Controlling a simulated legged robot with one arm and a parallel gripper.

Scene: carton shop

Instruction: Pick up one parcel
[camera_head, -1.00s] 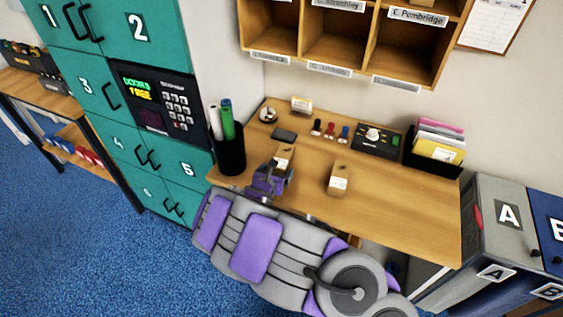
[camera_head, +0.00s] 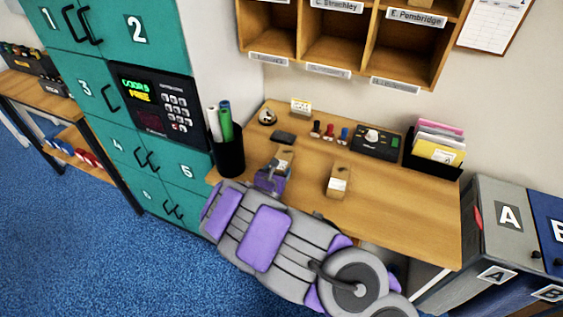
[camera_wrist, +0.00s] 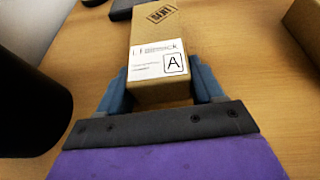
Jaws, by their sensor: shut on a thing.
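A small brown carton parcel (camera_wrist: 158,88) lies between the fingers of my gripper (camera_wrist: 160,90) in the wrist view. It has a white label with a boxed letter A and a dark stamp on its top. My gripper is shut on it, one blue finger along each side. In the head view the held parcel (camera_head: 284,158) is partly hidden behind my gripper (camera_head: 275,172), at the left part of the wooden desk (camera_head: 390,205). A second brown parcel with a white label (camera_head: 338,182) stands on the desk to the right, apart from my gripper.
A black cup with rolled tubes (camera_head: 229,157) stands close left of my gripper. Stamps (camera_head: 330,131), a control box (camera_head: 377,141) and a folder tray (camera_head: 434,150) line the desk's back. Teal lockers (camera_head: 110,90) stand left, bins A and B (camera_head: 500,225) right.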

